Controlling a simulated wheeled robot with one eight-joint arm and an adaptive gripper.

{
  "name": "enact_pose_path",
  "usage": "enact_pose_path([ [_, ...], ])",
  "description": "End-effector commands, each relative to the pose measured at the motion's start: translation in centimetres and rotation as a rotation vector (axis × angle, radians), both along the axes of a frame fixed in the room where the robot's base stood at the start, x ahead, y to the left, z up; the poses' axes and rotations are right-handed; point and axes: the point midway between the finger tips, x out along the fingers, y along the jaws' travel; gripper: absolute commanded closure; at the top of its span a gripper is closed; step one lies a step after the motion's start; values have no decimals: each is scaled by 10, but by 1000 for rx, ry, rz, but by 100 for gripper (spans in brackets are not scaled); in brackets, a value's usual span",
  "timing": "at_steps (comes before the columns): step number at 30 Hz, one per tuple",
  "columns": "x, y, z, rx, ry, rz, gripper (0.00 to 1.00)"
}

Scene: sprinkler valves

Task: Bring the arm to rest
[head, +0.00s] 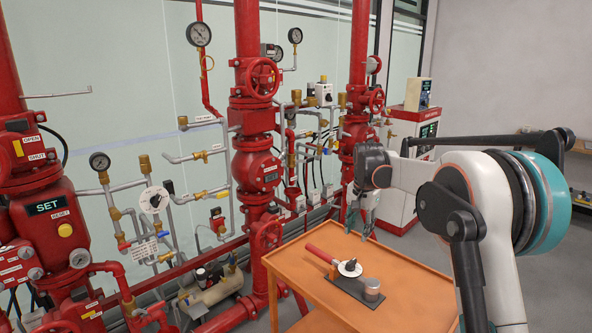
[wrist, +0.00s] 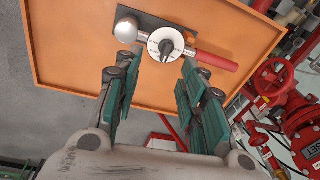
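My gripper (head: 360,230) hangs fingers down above the far part of the orange cart top (head: 420,285), apart from everything on it. In the wrist view my gripper (wrist: 156,68) has its teal-padded fingers spread wide, with nothing held between them. My arm reaches in from the right, bent at the elbow. On the cart lies a red-handled tool (head: 322,254) beside a white round dial (head: 350,268) with a black knob. The wrist view also shows the red handle (wrist: 217,61) and the dial (wrist: 166,44) beyond the fingertips.
A dark plate (head: 345,287) and a round metal piece (head: 372,288) share the cart top. Red sprinkler valves and pipes (head: 255,170) stand along the glass wall at left and centre. A red and white cabinet (head: 400,185) stands behind my arm. Grey floor (head: 560,250) is clear at right.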

Motion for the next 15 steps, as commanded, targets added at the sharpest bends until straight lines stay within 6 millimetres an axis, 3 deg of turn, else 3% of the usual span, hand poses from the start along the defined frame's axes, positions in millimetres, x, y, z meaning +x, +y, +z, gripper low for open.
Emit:
enact_pose_path([
  [6, -54, 1, 54, -15, -69, 97, 63],
  [15, -137, 2, 102, -46, -164, 229, 63],
])
